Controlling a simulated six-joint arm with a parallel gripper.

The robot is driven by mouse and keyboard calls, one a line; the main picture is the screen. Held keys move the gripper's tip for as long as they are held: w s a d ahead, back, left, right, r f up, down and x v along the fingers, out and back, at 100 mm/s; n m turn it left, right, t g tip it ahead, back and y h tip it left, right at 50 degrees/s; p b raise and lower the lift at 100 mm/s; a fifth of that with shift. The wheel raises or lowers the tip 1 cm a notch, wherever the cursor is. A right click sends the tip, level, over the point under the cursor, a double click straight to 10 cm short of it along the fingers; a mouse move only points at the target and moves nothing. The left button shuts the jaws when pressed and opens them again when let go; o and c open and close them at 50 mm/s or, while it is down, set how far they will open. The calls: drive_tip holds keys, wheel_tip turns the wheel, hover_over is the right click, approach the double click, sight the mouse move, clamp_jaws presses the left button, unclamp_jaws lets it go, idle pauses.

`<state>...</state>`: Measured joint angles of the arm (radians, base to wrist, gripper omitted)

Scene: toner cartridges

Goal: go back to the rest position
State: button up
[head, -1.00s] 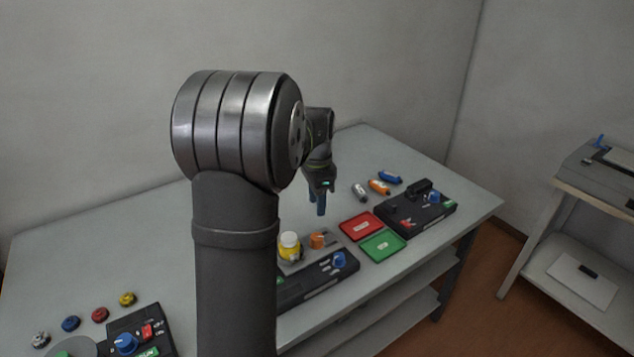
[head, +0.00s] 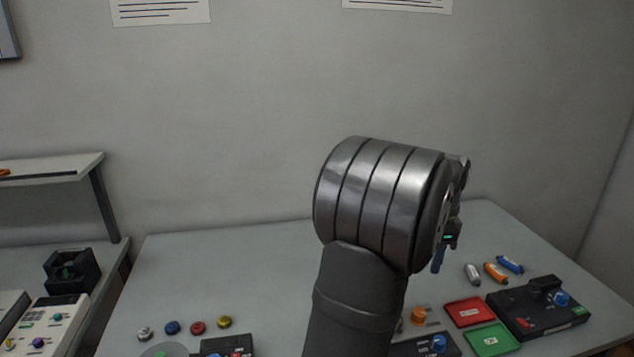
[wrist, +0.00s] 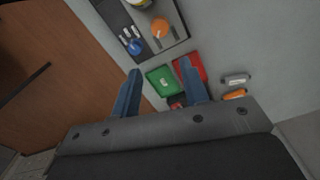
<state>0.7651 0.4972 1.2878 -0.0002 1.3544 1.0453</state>
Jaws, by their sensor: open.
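My gripper (head: 438,260) shows in the head view just right of my large arm joint, above the table (head: 250,265), mostly hidden behind the arm. In the wrist view my gripper (wrist: 160,92) has its two blue fingers spread apart with nothing between them. Beyond the fingers lie a green tray (wrist: 161,82) and a red tray (wrist: 188,68). Three toner cartridges lie at the right of the table in the head view: grey (head: 472,274), orange (head: 495,272) and blue (head: 510,265).
A black device (head: 540,312) with a blue knob stands at the right. Several coloured knobs, including a red one (head: 198,328), lie at the front left. A shelf (head: 50,168) stands at the far left. The back middle of the table is clear.

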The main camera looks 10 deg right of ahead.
sight(420, 311)
wheel_tip(420, 311, down, 18)
drive_tip(key=shift+r, duration=0.25)
idle(0.3)
